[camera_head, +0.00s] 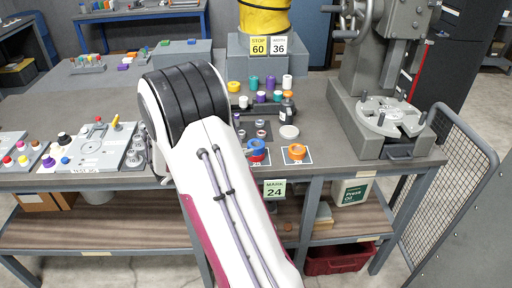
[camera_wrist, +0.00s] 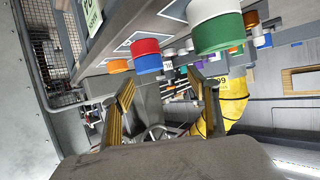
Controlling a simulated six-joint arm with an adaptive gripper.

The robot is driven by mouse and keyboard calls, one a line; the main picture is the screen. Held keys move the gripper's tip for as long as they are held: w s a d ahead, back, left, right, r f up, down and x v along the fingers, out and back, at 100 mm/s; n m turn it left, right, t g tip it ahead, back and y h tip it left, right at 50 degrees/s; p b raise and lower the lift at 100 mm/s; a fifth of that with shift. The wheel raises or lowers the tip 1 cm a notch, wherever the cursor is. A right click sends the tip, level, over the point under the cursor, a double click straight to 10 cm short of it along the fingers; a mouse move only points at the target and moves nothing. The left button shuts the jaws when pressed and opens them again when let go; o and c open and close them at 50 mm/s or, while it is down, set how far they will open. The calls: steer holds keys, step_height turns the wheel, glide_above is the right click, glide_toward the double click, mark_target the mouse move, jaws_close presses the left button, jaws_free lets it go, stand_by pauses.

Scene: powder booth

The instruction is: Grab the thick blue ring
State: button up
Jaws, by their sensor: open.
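The thick blue ring (camera_head: 257,145) lies on top of a red ring (camera_head: 259,158) near the front edge of the bench in the head view. In the wrist view, which is turned nearly upside down, the blue ring (camera_wrist: 148,64) shows below the red ring (camera_wrist: 145,46). My gripper (camera_wrist: 162,82) is open and empty, its two fingers spread. The blue ring appears beyond the fingertips and apart from them. My gripper does not show in the head view, where my arm stands in front of the bench.
An orange ring (camera_head: 297,151) lies on a marked square right of the blue ring. A green and white stack (camera_wrist: 217,33) is close by in the wrist view. Several small coloured parts and a white disc (camera_head: 289,132) lie behind. A grey press (camera_head: 372,115) stands right.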

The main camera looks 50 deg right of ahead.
mark_target(259, 144)
steer(key=shift+s+d+f+g, duration=0.2)
steer(key=shift+s+f+g, duration=0.1)
steer(key=shift+s, duration=0.15)
steer(key=shift+s+d+f+g, duration=0.2)
steer(key=shift+s+f+g, duration=0.1)
steer(key=shift+s, duration=0.15)
steer(key=shift+x, duration=1.3)
steer(key=shift+d+r, duration=0.1)
steer(key=shift+d, duration=0.05)
steer(key=shift+r+x, duration=0.15)
steer(key=shift+x, duration=1.1)
steer(key=shift+r+x, duration=0.1)
steer(key=shift+x, duration=1.15)
steer(key=shift+w+d, duration=0.15)
steer(key=shift+w, duration=0.05)
steer(key=c, duration=1.4)
